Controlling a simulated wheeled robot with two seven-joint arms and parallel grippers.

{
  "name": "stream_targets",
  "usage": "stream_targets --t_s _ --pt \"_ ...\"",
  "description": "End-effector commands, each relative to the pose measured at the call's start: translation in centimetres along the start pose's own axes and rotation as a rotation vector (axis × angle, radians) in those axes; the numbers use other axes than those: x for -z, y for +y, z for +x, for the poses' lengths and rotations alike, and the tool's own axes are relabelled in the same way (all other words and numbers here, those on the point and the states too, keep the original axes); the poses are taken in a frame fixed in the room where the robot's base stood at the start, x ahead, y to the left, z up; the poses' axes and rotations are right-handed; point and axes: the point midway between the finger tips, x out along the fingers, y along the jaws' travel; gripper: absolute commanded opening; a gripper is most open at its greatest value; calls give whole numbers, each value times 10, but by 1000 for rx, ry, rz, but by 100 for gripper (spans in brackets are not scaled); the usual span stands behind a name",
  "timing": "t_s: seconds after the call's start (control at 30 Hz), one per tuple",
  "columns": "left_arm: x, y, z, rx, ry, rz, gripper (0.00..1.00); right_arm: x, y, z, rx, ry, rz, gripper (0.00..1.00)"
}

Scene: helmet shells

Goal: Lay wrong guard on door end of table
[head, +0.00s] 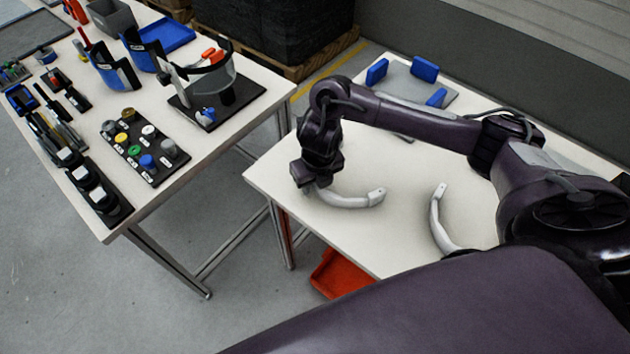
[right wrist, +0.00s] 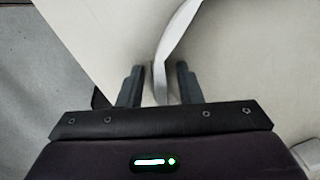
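Two pale curved guards lie on the white table (head: 280,172). One guard (head: 352,200) is at the table's left part; the other guard (head: 437,222) lies farther right, partly hidden by my arm. I cannot tell by looks which one is wrong. My right gripper (head: 309,188) is low over the left end of the first guard. In the right wrist view, the fingers of my right gripper (right wrist: 158,85) are apart, with the guard (right wrist: 172,50) between them and a gap on each side. My left gripper is not in view.
A grey fixture with blue blocks (head: 424,68) stands at the table's back. A second table (head: 190,165) at left holds caps, tools and visor parts. A red bin (head: 345,275) sits below the near edge. Bare tabletop lies around the guards.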

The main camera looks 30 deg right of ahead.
Motion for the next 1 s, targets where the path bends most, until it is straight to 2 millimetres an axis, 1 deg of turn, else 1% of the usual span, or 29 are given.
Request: stream_targets --t_s 0.17,0.27,0.37,0.5,0.7,0.83,1.0 --pt "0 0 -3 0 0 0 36 -1 0 -4 0 -1 0 32" --pt "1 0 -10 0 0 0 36 -3 0 -16 0 -5 -2 32" --pt "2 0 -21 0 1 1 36 -3 -1 -37 2 -5 -2 32" --pt "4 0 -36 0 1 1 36 -3 -1 -69 2 -7 -3 32" --pt "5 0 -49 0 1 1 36 -2 0 -104 1 -5 -2 32" --pt "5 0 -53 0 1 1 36 -2 0 -117 1 -4 -2 32" --pt "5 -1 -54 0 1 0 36 -1 0 -123 0 -1 1 32"
